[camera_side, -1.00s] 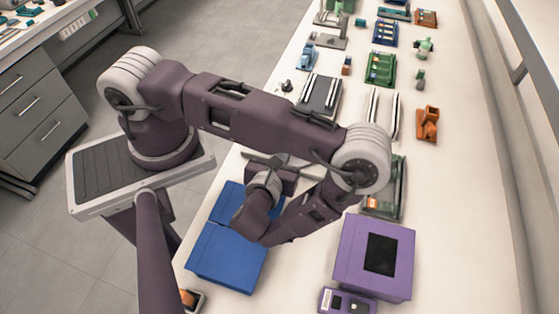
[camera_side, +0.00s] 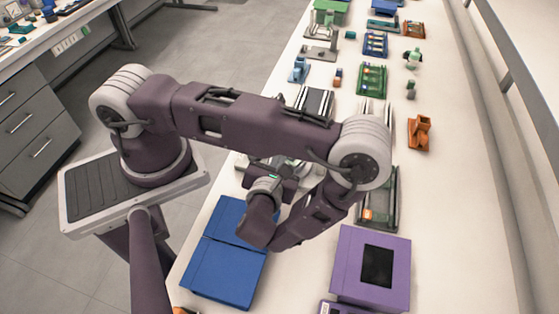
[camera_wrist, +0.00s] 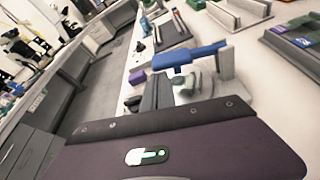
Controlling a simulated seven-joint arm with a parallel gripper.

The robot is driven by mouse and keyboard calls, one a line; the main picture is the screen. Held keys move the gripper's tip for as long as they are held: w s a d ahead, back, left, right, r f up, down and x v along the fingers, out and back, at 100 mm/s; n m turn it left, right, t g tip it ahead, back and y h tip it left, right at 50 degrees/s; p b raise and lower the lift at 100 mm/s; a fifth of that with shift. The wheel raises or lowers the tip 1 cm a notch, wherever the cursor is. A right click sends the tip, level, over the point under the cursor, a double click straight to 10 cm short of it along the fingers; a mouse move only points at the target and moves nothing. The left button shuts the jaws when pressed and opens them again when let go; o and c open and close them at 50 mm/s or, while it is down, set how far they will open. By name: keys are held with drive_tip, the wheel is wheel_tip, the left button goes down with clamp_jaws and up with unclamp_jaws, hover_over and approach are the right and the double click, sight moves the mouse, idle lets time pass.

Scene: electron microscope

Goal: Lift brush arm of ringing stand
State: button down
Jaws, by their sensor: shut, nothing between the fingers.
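In the wrist view, a blue arm (camera_wrist: 190,55) lies across a pale grey stand (camera_wrist: 222,68), with a rounded pale part below it. This looks like the ringing stand and its brush arm. My gripper (camera_wrist: 158,88) has its dark fingers shut and empty, pointing away from the camera, close below the blue arm's left end. I cannot tell whether they touch it. In the side view, my gripper (camera_side: 268,168) is over the bench, with its fingertips largely hidden. A pale device beside it is mostly covered by my arm.
A blue box (camera_side: 225,268) and a purple box (camera_side: 372,265) stand on the near bench. A glass-sided tray (camera_side: 378,198) lies to the right of my arm. Green racks (camera_side: 371,80) and an orange holder (camera_side: 419,132) stand farther back. The bench's right side is clear.

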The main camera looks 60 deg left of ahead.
drive_tip(key=shift+w+d+r+m+g+y, duration=0.15)
drive_tip(key=shift+r+m+g+y, duration=0.15)
drive_tip(key=shift+r+m, duration=0.5)
drive_tip(key=shift+w+d+r+m+g+y, duration=0.15)
drive_tip(key=shift+r+m+g+y, duration=0.1)
drive_tip(key=shift+r+m, duration=0.25)
drive_tip(key=shift+w+d+r+m+g+y, duration=0.15)
drive_tip(key=shift+r+m+y, duration=0.15)
drive_tip(key=shift+r, duration=0.35)
drive_tip(key=w+d+r+m+y, duration=0.2)
drive_tip(key=w+d+r+m, duration=0.3)
drive_tip(key=w+d+m, duration=0.1)
drive_tip(key=shift+m+g+y, duration=0.3)
drive_tip(key=shift+y, duration=0.05)
drive_tip(key=f+v, duration=0.1)
drive_tip(key=v, duration=0.9)
drive_tip(key=shift+f, duration=0.25)
